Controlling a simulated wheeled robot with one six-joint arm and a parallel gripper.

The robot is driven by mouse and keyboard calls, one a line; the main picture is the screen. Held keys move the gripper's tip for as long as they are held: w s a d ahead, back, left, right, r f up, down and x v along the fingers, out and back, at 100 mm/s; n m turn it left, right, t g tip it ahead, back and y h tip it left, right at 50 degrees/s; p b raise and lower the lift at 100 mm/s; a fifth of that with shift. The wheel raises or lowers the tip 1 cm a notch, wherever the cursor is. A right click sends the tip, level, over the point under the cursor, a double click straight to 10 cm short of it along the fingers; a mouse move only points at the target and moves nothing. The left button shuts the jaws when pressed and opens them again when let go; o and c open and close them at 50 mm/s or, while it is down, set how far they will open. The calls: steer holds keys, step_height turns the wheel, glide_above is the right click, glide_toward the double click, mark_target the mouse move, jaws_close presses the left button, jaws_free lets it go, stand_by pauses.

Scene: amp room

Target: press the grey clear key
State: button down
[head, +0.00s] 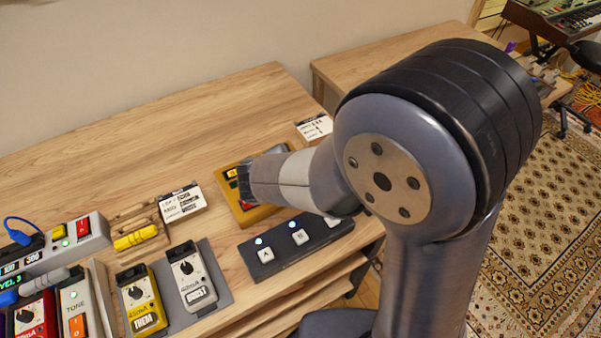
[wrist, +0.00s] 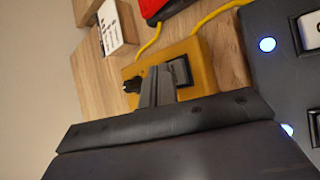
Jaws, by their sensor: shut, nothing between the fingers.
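A yellow box (head: 261,214) lies on the wooden bench in the head view, with a small lit display (head: 232,174) at its back left. The box also shows in the wrist view (wrist: 204,52), with a dark grey square part (wrist: 181,71) on its top. I cannot tell whether that part is the grey clear key; no label is readable. My gripper (head: 243,186) is shut and empty, pointing down over the box. In the wrist view its fingertips (wrist: 158,70) are just beside the dark square. Contact cannot be told. My gripper and wrist hide much of the box's top.
A dark footswitch (head: 283,252) with white buttons lies close in front of the box. White cards (head: 314,127) lie behind it and to the left (head: 182,203). Several pedals (head: 190,276) stand at the front left. The back of the bench is clear.

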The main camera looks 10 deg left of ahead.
steer(key=shift+r, duration=0.1)
step_height(320, 180, up, 5)
steer(key=p, duration=0.4)
stand_by(0.3)
stand_by(0.8)
